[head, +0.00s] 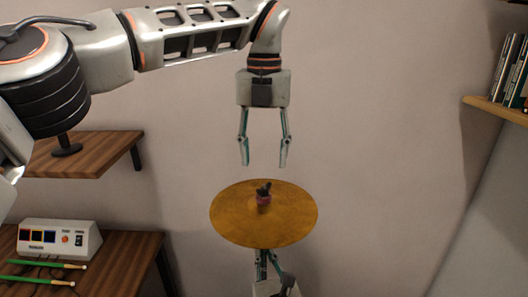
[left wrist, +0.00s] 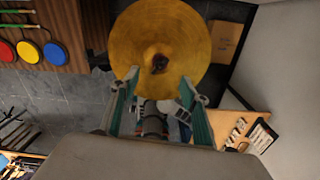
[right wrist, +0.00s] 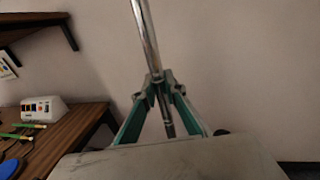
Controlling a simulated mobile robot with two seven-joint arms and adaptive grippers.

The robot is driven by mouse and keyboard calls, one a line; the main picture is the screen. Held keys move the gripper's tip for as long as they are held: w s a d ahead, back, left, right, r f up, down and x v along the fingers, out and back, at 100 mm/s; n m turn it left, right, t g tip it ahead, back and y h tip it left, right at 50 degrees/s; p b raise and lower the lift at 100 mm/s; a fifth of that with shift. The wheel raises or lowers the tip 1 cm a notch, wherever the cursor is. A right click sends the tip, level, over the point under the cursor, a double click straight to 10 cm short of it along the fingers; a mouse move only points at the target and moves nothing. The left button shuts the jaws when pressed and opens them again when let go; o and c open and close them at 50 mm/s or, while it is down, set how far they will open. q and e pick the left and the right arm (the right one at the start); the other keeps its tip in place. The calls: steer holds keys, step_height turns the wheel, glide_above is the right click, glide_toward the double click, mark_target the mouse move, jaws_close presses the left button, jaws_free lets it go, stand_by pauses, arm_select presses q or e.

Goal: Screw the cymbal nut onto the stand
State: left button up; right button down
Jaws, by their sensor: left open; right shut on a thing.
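The golden cymbal (head: 235,222) lies nearly level on top of its stand, and it also shows in the left wrist view (left wrist: 200,30). The dark, wing-shaped cymbal nut (head: 264,187) sits at the cymbal's centre, above a reddish piece (head: 263,200). Whether its thread is engaged cannot be told. My left gripper (head: 264,164) points down, open and empty, directly above the nut and apart from it. My right gripper (right wrist: 157,80) is shut on the metal stand rod (right wrist: 146,35) below the cymbal. In the head view the cymbal hides most of the rod.
A wooden desk (head: 115,262) at left holds a white control box (head: 60,239) and green drumsticks (head: 45,265). A wooden shelf (head: 90,153) is above it. Another shelf (head: 497,108) with books is at far right. The space around the cymbal is clear.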

arm_select(q)
steer(key=shift+r+n, duration=0.4)
steer(key=shift+n, duration=0.3)
steer(key=shift+f, duration=4.05)
jaws_close()
steer(key=shift+m, duration=1.6)
steer(key=shift+c, duration=1.7)
jaws_free()
